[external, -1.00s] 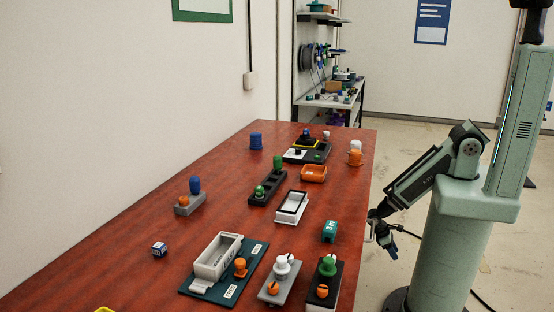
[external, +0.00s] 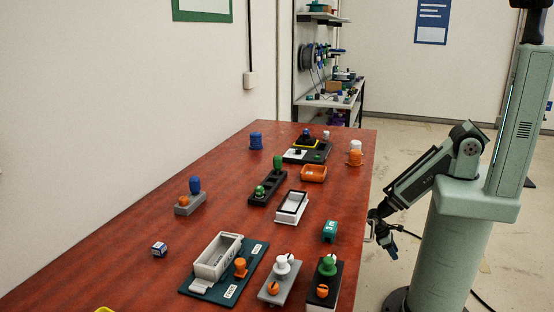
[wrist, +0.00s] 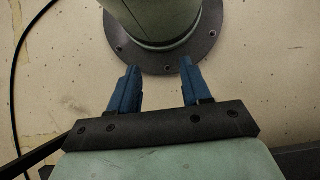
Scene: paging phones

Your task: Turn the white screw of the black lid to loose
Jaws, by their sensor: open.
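A black lid (external: 333,281) lies on a white box at the front right of the table. It bears a green knob (external: 328,266) and an orange screw (external: 322,291); I cannot make out a white screw on it. A white screw-like knob (external: 282,266) stands on the grey plate (external: 288,284) just left of it. My gripper (external: 391,246) hangs beyond the table's right edge, well away from both. In the wrist view, my gripper (wrist: 159,68) has its two blue fingers apart with nothing between them, above the floor and my base.
A teal board with a grey bin (external: 218,258) lies left of the grey plate. A teal block (external: 330,231), a white black-rimmed box (external: 291,207) and an orange tray (external: 313,173) stand farther back. The table's left middle (external: 120,270) is largely clear.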

